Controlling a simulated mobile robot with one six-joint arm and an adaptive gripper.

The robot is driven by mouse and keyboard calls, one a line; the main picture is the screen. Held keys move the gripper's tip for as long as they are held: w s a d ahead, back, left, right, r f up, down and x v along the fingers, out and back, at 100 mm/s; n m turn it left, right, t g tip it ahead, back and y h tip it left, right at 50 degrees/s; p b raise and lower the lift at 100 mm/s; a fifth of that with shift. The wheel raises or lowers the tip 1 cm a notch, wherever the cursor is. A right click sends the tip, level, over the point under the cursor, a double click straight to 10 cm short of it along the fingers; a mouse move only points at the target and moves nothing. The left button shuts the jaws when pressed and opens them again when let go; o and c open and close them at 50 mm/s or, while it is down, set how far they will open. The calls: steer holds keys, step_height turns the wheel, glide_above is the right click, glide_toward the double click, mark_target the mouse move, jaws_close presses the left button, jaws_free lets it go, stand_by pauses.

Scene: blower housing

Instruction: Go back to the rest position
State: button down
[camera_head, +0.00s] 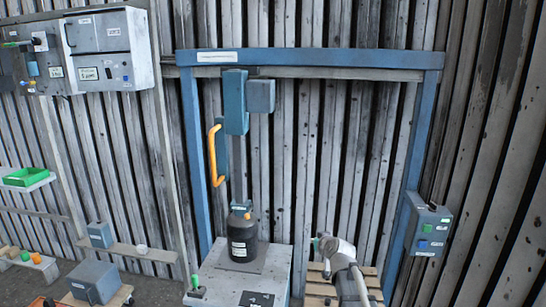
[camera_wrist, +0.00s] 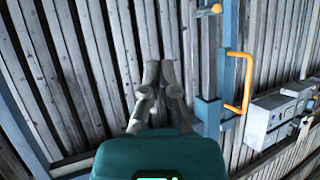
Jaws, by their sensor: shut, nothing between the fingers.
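My gripper (camera_wrist: 160,72) shows in the wrist view with its grey fingers together in front of its teal body. It is shut and empty, and nothing touches the fingertips. In the head view my pale arm rises at the lower right, in front of the wooden pallet (camera_head: 318,284). Its end is folded over to the left, and the fingers are too small to make out there. The arm end is apart from the black blower housing (camera_head: 243,240), which stands upright on the grey cabinet (camera_head: 226,281) to its left.
A blue frame (camera_head: 430,112) surrounds the press column (camera_head: 236,104) with its orange handle (camera_head: 213,155). A button box (camera_head: 428,227) hangs on the right post. Control boxes (camera_head: 103,72), a green tray (camera_head: 25,177) and a grey box (camera_head: 95,282) are at left.

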steer(key=s+f+g+h, duration=0.1)
steer(key=s+f+g, duration=0.2)
steer(key=s, duration=0.6)
steer(key=s+d+f+m+g+h, duration=0.1)
steer(key=s+f+g, duration=0.2)
steer(key=s, duration=0.6)
steer(key=s+d+f+m+g+h, duration=0.1)
steer(key=s+f+g, duration=0.3)
steer(key=s, duration=0.5)
steer(key=shift+s+d+g, duration=0.2)
steer(key=shift+s+g, duration=0.2)
steer(key=shift+g, duration=0.7)
